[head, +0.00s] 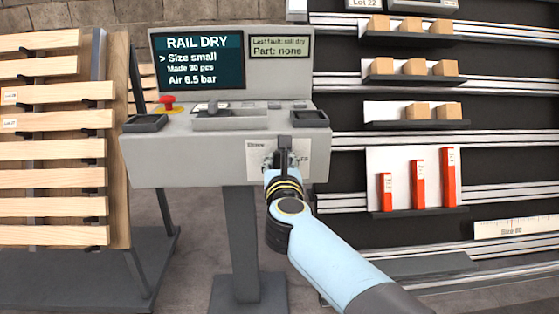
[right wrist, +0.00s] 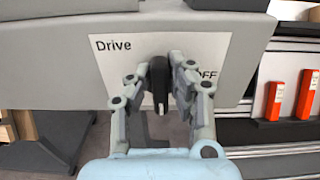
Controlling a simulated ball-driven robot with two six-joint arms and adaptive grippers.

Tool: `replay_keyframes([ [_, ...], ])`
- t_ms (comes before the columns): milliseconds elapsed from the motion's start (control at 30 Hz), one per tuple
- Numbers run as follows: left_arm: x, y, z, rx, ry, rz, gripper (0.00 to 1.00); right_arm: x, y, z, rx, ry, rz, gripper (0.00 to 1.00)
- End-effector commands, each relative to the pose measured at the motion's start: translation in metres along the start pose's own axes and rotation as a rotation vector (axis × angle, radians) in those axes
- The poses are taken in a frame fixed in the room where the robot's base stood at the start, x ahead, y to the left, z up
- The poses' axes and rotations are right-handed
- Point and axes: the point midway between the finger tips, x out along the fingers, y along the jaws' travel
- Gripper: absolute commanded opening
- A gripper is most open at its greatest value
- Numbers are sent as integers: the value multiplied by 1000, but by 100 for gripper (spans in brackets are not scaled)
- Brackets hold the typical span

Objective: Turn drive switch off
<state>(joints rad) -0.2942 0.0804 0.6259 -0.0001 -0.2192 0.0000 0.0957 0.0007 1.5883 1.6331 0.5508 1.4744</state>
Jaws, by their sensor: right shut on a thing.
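The drive switch has a white plate (right wrist: 205,55) lettered "Drive" on the left and partly covered "OFF" on the right. Its dark handle (right wrist: 158,78) stands upright between my right gripper's fingers in the right wrist view. My right gripper (right wrist: 160,85) is shut on the handle. In the head view, the switch plate (head: 257,150) is on the front of the grey console (head: 190,173), lower right, and my right gripper (head: 285,157) covers part of it. My left gripper does not show.
The console carries a screen (head: 203,62) reading "RAIL DRY" and a red button (head: 168,101). Wooden slats (head: 52,148) stand on a rack at left. A dark shelf wall at right holds small boxes (head: 416,67) and red blocks (head: 418,182).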

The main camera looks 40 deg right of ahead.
Motion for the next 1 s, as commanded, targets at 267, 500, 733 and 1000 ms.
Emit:
replay_keyframes([
  [267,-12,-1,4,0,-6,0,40,0,3,2,-144,0,0,0],
  [500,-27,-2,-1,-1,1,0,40,0,7,2,-358,1,1,0],
  [733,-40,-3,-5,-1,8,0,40,0,11,0,-577,1,1,0],
  [1000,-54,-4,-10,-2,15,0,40,0,14,-3,-835,1,1,0],
])
